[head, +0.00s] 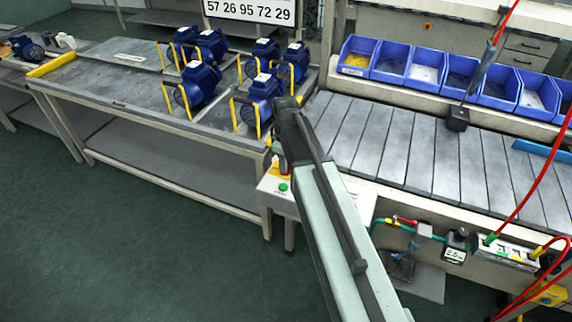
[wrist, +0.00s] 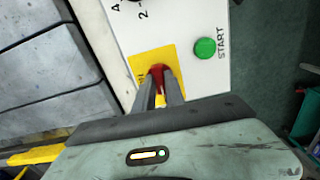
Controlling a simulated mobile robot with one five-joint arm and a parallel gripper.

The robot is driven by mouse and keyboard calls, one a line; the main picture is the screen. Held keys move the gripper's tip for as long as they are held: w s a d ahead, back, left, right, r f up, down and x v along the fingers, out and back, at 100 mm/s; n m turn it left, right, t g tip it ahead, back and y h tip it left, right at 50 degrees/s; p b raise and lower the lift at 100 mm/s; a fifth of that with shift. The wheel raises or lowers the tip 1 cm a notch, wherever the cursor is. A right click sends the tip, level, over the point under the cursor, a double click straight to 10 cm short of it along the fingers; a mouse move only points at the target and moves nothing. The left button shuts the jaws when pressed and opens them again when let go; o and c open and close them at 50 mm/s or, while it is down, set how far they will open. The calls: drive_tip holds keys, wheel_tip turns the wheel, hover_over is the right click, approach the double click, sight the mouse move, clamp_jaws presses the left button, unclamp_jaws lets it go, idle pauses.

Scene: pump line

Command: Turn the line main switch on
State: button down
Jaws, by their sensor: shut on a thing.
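The line main switch is a red handle (wrist: 158,70) on a yellow plate (wrist: 140,62), set in a white control panel (wrist: 190,20). My gripper (wrist: 160,84) is shut on the red handle, one dark finger on each side. The fingers hide part of the handle, so I cannot tell its on or off position.
A green START button (wrist: 205,48) sits on the panel beside the switch. A black dial (wrist: 110,5) shows partly at the panel's top. Blue pumps (head: 199,84) stand on the left table. A slatted conveyor (head: 400,140) and blue bins (head: 430,70) lie right. Green floor is open at front left.

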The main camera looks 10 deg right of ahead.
drive_tip(key=m, duration=0.4)
drive_tip(key=shift+m, duration=0.3)
drive_tip(key=m, duration=0.8)
drive_tip(key=shift+s+m, duration=0.1)
drive_tip(key=shift+m, duration=2.2)
drive_tip(key=c, duration=1.4)
unclamp_jaws()
